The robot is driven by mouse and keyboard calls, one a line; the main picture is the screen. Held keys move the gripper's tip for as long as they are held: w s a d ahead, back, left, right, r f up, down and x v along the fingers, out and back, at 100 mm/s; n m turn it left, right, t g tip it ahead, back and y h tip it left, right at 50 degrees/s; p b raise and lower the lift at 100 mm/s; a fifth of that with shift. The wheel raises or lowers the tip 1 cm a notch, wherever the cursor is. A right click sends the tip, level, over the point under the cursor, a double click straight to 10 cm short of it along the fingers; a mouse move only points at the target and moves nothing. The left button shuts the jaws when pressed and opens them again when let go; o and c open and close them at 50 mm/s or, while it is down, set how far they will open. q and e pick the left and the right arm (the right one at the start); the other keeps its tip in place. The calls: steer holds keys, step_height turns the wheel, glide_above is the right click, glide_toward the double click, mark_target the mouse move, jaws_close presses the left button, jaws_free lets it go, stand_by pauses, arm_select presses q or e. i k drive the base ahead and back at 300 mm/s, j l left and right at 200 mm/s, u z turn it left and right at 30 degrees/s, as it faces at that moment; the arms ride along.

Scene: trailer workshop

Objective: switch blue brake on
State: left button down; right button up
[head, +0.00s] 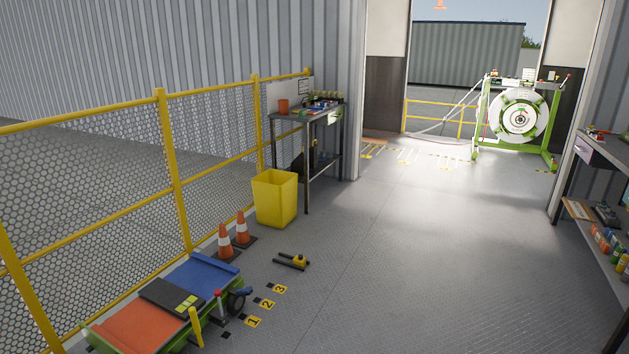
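No part clearly identifiable as a blue brake shows in the head view. A low green trailer-like cart (120,338) stands at the lower left beside the fence. It has a blue panel (203,274), a dark box with yellow-green labels and an orange panel on top. A thin lever with a red knob (218,294) stands upright at its right side, near a dark wheel (238,300). A green frame (484,125) with a large white drum (520,117) stands far off at the doorway; small red-tipped parts show on it. Neither of my grippers is in view.
A yellow mesh fence (175,185) runs along the left. Two orange cones (241,229), a yellow bin (275,198) and a yellow-black tool (292,261) stand or lie near the cart. A workbench (308,115) is beyond; shelves (595,225) are at right. The middle floor is clear.

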mark_target(249, 290)
steer(key=i+l, duration=0.1)
steer(key=i, duration=1.75)
steer(key=i+u, duration=0.4)
steer(key=i+l+u, duration=0.35)
steer(key=i, duration=0.25)
steer(key=i+l+u, duration=0.4)
steer(key=i+j, duration=0.1)
